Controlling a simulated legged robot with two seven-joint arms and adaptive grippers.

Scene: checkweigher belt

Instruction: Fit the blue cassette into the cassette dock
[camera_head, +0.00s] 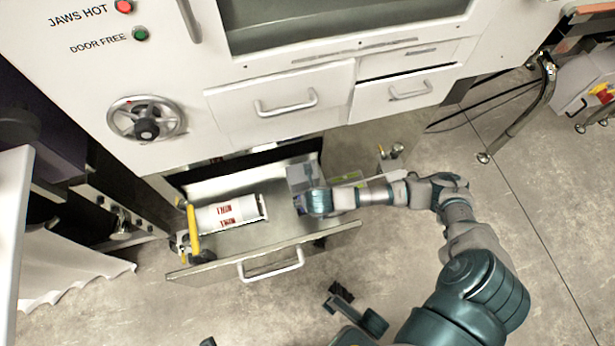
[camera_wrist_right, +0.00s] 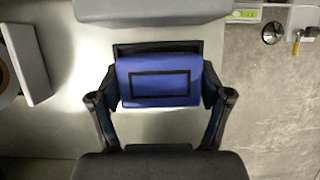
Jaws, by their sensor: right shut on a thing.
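In the right wrist view the blue cassette (camera_wrist_right: 160,90) sits between the two fingers of my right gripper (camera_wrist_right: 160,100), which is shut on it. Its blue face carries a black rectangular outline, and a dark edge shows above it. I cannot pick out the cassette dock with certainty. A grey block (camera_wrist_right: 150,10) lies above the cassette in the wrist view, apart from it.
A translucent grey box (camera_head: 302,177) stands by my wrist. The machine front (camera_head: 280,108) rises behind; open floor (camera_head: 555,235) lies right.

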